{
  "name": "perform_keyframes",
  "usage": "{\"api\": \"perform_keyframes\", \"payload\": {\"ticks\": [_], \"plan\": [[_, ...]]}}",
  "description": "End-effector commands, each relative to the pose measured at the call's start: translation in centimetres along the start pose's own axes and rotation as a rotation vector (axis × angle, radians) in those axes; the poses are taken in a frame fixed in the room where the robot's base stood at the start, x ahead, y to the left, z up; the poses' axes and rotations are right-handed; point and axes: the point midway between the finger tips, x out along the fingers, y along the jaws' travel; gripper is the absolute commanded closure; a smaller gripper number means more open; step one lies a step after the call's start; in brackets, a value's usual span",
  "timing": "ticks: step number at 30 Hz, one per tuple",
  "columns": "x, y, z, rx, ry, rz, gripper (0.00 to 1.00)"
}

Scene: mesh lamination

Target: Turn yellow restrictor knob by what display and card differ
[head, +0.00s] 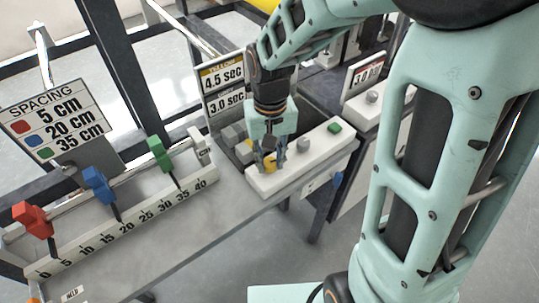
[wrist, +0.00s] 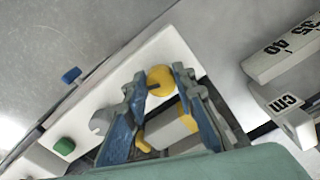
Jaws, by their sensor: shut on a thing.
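The yellow restrictor knob (head: 269,161) is on top of the white block (head: 318,152). It also shows in the wrist view (wrist: 160,77), with a small dark mark on its lower left. My gripper (head: 271,166) points down at the knob, and in the wrist view its two blue-padded fingers (wrist: 160,84) are on either side of it, shut on it. Behind it, a yellow-headed sign (head: 222,76) reads 4.5 sec, and a panel below (head: 227,102) reads 3.0 sec. I cannot tell for certain which one is the display.
A green button (head: 334,128) and a grey part (head: 303,143) are on the same block. A blue knob (head: 337,178) is on its front side. To the left are a ruler (head: 130,226), red, blue and green sliders, and a spacing sign (head: 55,118). Another sign (head: 367,74) reads 3.0.

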Motion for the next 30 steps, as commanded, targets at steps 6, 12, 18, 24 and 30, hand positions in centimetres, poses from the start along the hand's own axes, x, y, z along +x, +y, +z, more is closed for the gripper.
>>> {"api": "perform_keyframes", "payload": {"ticks": [6, 12, 18, 24, 30], "plan": [[-0.15, 0.12, -0.05, -0.196, 0.001, 0.000, 1.00], [-0.15, 0.15, -0.08, -0.350, 0.001, 0.000, 1.00], [-0.11, 0.21, -0.10, -0.457, 0.001, 0.000, 1.00], [-0.08, 0.20, -0.14, -0.518, 0.002, 0.000, 1.00], [-0.06, 0.19, -0.16, -0.541, 0.003, 0.000, 1.00]]}}
